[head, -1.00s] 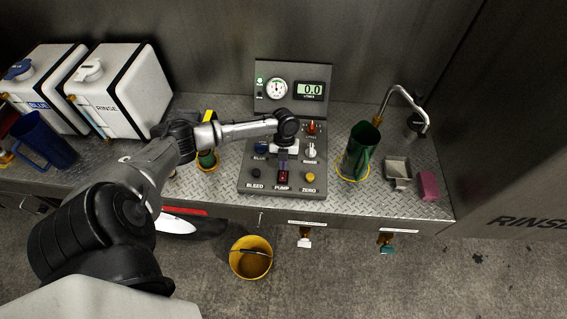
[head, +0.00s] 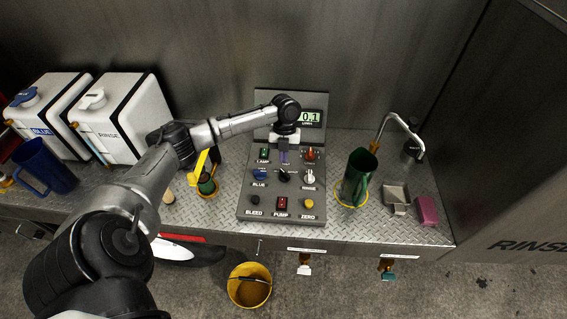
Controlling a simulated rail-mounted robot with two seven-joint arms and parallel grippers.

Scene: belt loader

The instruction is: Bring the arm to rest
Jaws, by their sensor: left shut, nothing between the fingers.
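My left arm reaches in from the left across the counter. Its gripper (head: 284,160) points down over the upper middle of the grey control panel (head: 244,203). The fingers are shut with nothing between them, above the row of knobs and apart from the red PUMP switch (head: 282,203). The wrist hides the round gauge and part of the display (head: 311,117), which reads 0.1. My right gripper is not in view.
A green jug (head: 357,178) stands in a yellow ring right of the panel, near a curved tap (head: 396,117), a grey tray (head: 396,196) and a pink sponge (head: 427,209). White tanks (head: 122,120) and a blue jug (head: 45,167) are at left. A yellow bucket (head: 250,287) is below.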

